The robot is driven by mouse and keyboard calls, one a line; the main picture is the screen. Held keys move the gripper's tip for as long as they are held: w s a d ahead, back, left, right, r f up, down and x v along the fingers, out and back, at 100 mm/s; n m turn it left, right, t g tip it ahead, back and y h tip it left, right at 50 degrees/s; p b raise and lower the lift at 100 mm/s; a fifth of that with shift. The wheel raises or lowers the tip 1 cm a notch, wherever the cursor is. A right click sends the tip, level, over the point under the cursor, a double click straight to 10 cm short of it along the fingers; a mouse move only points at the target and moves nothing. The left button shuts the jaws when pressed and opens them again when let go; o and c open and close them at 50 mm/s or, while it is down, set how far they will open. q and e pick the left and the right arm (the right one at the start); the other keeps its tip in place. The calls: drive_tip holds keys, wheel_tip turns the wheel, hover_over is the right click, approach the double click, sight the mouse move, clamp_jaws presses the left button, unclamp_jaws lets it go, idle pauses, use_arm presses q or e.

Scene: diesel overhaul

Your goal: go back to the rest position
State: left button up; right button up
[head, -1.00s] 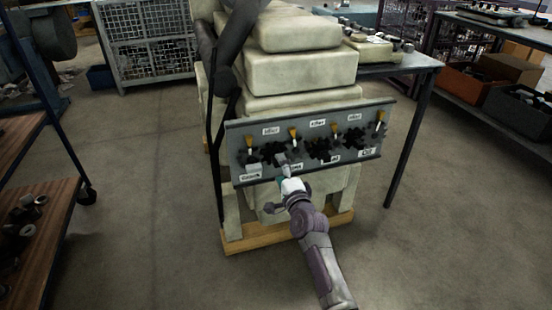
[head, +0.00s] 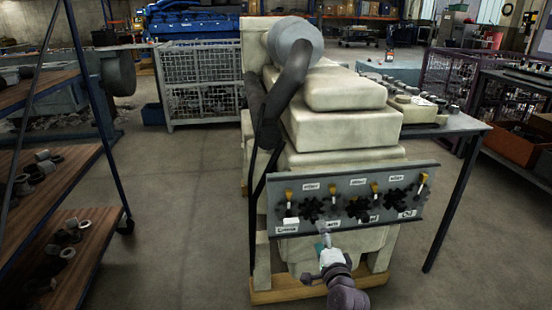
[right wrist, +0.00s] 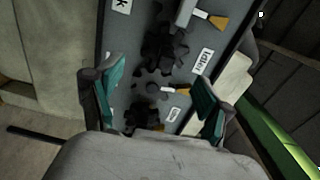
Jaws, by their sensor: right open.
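My right gripper (head: 325,242) is in front of the lower edge of a grey valve panel (head: 336,178), left of its middle. In the right wrist view its two teal-padded fingers (right wrist: 160,97) are spread apart with nothing held between them. The panel fills the space beyond them. It carries black star-shaped handwheels (head: 311,208), several levers with yellow ends (head: 423,178) and white labels. I cannot tell whether a finger touches the panel. My left gripper is not in view.
The panel fronts a large cream engine (head: 330,130) on a wooden base (head: 300,291). A shelf rack (head: 50,92) with metal parts stands at left. A table (head: 462,126) stands behind right. A wire cage (head: 200,85) is at the back. Floor (head: 185,220) between rack and engine is clear.

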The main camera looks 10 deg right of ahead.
drive_tip(key=s+a+f+n+g+y, duration=0.1)
drive_tip(key=s+f+n+g, duration=0.5)
drive_tip(key=s+f, duration=0.8)
drive_tip(key=s+a+f+n+g, duration=0.1)
drive_tip(key=s+f+n+g, duration=0.4)
drive_tip(key=s+f+n, duration=0.85)
drive_tip(key=s+d+f+m+g+h, duration=0.1)
drive_tip(key=s+d+f+m+g, duration=0.15)
drive_tip(key=s+f, duration=0.8)
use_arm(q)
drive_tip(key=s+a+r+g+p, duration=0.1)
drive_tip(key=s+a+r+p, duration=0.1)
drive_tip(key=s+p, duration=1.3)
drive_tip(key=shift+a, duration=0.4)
use_arm(e)
drive_tip(key=s+d+r+n+g, duration=0.1)
drive_tip(key=s, duration=0.9)
drive_tip(key=s+d+r+n+g, duration=0.1)
drive_tip(key=s+d+g, duration=0.1)
drive_tip(key=s, duration=0.8)
drive_tip(key=shift+s+n+h, duration=0.3)
